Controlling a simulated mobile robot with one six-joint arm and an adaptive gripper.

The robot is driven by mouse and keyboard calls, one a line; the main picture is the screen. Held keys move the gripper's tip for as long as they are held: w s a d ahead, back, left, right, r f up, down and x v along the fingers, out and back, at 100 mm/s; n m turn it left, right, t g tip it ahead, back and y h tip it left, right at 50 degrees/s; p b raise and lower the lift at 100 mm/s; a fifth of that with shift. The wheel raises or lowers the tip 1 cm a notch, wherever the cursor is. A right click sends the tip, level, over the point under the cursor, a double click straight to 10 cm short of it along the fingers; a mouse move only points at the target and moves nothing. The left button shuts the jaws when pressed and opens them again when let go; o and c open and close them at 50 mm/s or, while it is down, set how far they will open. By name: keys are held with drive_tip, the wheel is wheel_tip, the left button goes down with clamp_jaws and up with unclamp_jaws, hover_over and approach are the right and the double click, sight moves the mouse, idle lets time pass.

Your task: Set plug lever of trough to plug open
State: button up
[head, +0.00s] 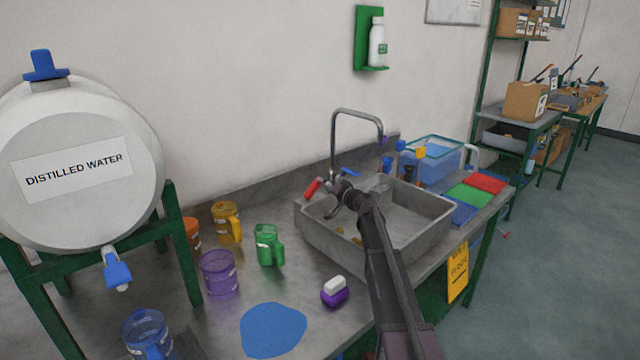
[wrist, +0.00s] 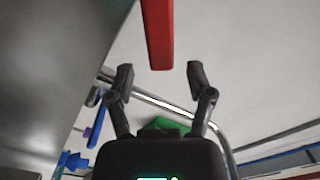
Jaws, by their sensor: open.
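The trough (head: 428,236) is a grey metal sink set in the bench, with a curved metal faucet (head: 357,112) behind it. A red lever handle (head: 312,188) sticks out at the trough's back left; a red bar (wrist: 158,35), likely the same handle, shows in the wrist view. A blue handle (head: 350,173) is on the faucet's right. I cannot tell for sure which part is the plug lever. My gripper (head: 336,200) is over the trough's back left, close to the red handle. In the wrist view my gripper (wrist: 157,74) is open, the red bar's end lying between and beyond the fingertips.
Orange, yellow, green and purple cups (head: 219,272) stand left of the trough. A distilled water tank (head: 80,205) is at far left. A purple and white block (head: 335,291) and a blue patch (head: 273,329) lie in front. A clear blue container (head: 430,160) stands behind right.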

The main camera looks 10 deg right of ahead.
drive_tip(key=v, duration=0.8)
drive_tip(key=shift+s+d, duration=0.2)
drive_tip(key=shift+s, duration=0.05)
drive_tip(key=shift+r, duration=0.2)
